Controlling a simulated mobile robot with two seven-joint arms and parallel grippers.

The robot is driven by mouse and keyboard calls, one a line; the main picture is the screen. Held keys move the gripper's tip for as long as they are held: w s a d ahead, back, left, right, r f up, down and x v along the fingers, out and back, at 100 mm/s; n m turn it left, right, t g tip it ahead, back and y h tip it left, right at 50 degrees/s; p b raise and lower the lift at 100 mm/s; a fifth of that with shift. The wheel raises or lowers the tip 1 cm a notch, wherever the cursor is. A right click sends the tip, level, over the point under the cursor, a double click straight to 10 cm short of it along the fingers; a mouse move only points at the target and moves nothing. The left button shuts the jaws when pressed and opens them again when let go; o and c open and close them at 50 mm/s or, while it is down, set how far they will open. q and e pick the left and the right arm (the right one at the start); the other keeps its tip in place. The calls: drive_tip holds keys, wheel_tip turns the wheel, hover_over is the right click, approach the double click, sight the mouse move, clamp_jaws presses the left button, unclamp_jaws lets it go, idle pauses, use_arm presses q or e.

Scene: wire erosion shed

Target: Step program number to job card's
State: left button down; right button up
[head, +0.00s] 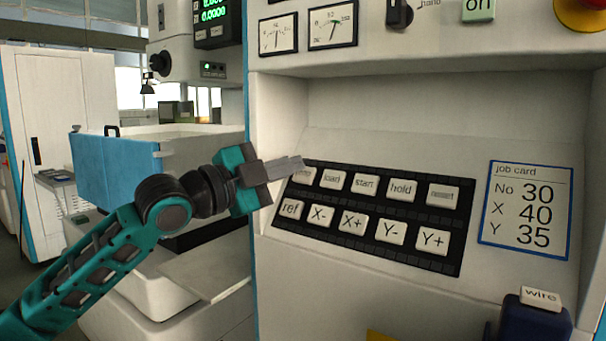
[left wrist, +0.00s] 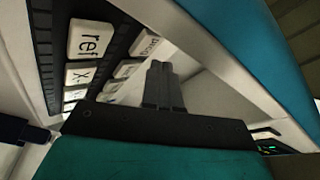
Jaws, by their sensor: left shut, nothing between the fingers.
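The job card (head: 528,211) on the right of the panel reads No 30, X 40, Y 35. The black keypad (head: 372,215) has an upper row with load, start, hold and reset, and a lower row with ref, X-, X+, Y- and Y+. My left gripper (head: 300,163) is shut and empty at the keypad's upper left corner. It partly covers the top left key (head: 305,177), whose label looks like "prog" in the left wrist view (left wrist: 146,44). The fingertips (left wrist: 160,66) appear beside that key there; I cannot tell whether they touch it. No program number readout is legible.
A green digit display (head: 213,13) is at the top left, cut off. Two dial gauges (head: 332,24), a green "on" button (head: 478,9) and a red knob (head: 582,12) sit above. A dark blue block labelled wire (head: 535,318) stands at the lower right.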

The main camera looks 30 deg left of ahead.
idle(0.5)
use_arm(q)
drive_tip(key=shift+w, duration=0.1)
drive_tip(key=shift+w+f, duration=0.25)
drive_tip(key=shift+w+f+p, duration=0.1)
drive_tip(key=shift+p, duration=0.25)
idle(0.4)
drive_tip(key=shift+w+f, duration=0.15)
drive_tip(key=shift+w, duration=0.05)
idle(0.4)
drive_tip(key=shift+s, duration=0.15)
drive_tip(key=shift+s+r, duration=0.4)
drive_tip(key=shift+s, duration=0.05)
